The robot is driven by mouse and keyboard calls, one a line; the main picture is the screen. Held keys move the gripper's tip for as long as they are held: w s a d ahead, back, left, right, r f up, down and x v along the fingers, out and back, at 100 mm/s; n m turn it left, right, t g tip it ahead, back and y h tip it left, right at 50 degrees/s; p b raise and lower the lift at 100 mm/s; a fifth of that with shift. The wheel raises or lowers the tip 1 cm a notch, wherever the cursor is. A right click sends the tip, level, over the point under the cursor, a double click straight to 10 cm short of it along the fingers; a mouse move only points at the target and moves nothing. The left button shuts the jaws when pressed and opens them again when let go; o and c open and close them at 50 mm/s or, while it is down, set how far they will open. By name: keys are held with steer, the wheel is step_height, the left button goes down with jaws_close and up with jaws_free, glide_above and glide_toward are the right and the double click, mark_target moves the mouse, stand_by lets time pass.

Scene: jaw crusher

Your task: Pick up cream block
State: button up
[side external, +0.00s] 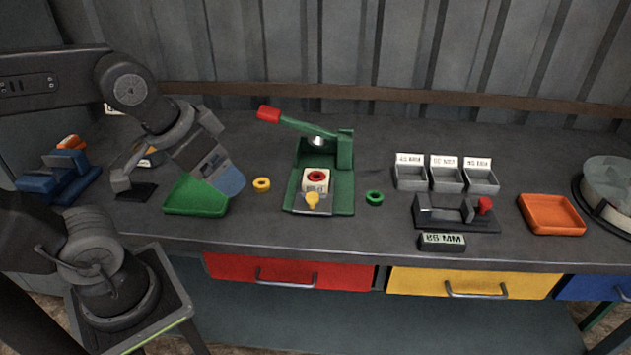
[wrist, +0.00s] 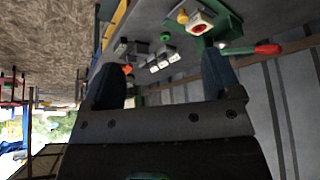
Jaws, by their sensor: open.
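The cream block (side external: 316,180) sits in the green jaw crusher (side external: 347,190) at the middle of the bench, with a red ring on its top. A yellow knob (side external: 311,199) stands just in front of it. In the wrist view the block (wrist: 200,22) shows near the top, beyond the fingers. My gripper (side external: 230,182) is to the left of the crusher, tilted over the green tray (side external: 185,208). In the wrist view my gripper (wrist: 162,78) has its two fingers well apart with nothing between them.
The crusher's lever with a red handle (side external: 269,113) reaches left above the block. A yellow ring (side external: 262,184) lies between tray and crusher; a green ring (side external: 375,198) lies right of it. Grey bins (side external: 446,180), a black gauge (side external: 456,222) and an orange tray (side external: 552,214) stand further right.

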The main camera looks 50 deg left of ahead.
steer(key=shift+o, duration=1.1)
steer(key=n+g+y, duration=0.2)
steer(key=n+y, duration=0.1)
steer(key=n, duration=0.6)
glide_above(316, 176)
steer(key=d, duration=0.1)
steer(key=f, duration=1.5)
steer(key=shift+s+d+f, duration=0.1)
steer(key=shift+s+f, duration=0.25)
steer(key=shift+s, duration=0.05)
steer(key=shift+s+x, duration=0.2)
steer(key=shift+x, duration=1.2)
steer(key=shift+s+x, duration=0.25)
steer(key=shift+x, duration=1.1)
steer(key=shift+d+f, duration=0.1)
steer(key=shift+f, duration=0.05)
